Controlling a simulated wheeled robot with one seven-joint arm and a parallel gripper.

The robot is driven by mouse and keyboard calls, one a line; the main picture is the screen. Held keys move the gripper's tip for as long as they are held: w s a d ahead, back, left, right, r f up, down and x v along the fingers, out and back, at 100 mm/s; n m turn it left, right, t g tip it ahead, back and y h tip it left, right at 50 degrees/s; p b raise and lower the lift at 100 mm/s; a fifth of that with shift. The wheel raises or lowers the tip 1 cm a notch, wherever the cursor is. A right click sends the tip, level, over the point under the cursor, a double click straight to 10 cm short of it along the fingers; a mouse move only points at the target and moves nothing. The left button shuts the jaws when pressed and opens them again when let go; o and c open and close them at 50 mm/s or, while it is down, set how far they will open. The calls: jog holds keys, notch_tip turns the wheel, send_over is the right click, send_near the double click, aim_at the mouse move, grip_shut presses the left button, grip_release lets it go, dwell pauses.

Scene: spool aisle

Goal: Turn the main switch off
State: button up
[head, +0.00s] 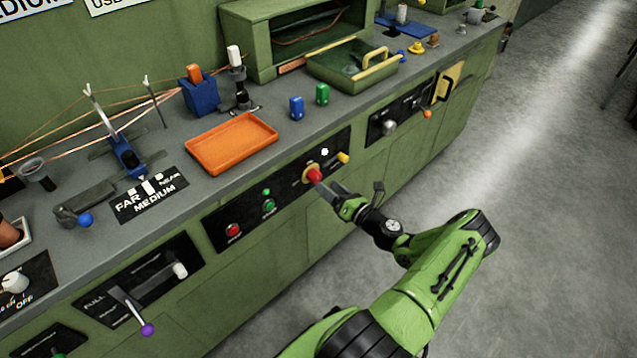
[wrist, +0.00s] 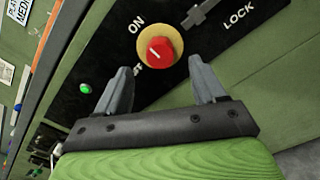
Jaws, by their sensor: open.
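The main switch is a red round knob on a yellow disc, on a black panel on the bench's front; it shows in the head view (head: 314,175) and the wrist view (wrist: 158,49). A thin white line marks the knob's face. "ON" is printed at its upper left in the wrist view; a second label below is partly hidden by a finger. My gripper (head: 333,191) is open and empty, right in front of the knob. In the wrist view my gripper's (wrist: 164,78) fingers stand either side below the knob, apparently not touching it.
A grey slider (wrist: 203,12) by the word "LOCK" is close to the knob; a yellow handle (head: 343,157) sits to the knob's right. Green (head: 268,206) and red (head: 233,230) buttons lie to its left. An orange tray (head: 231,143) sits above. The floor is clear.

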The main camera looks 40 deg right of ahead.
aim_at(318, 180)
jog(key=w+b, duration=0.1)
jog(key=w, duration=0.4)
jog(key=shift+w+a, duration=0.1)
jog(key=shift+w, duration=0.05)
jog(key=shift+c, duration=0.3)
jog(key=c, duration=1)
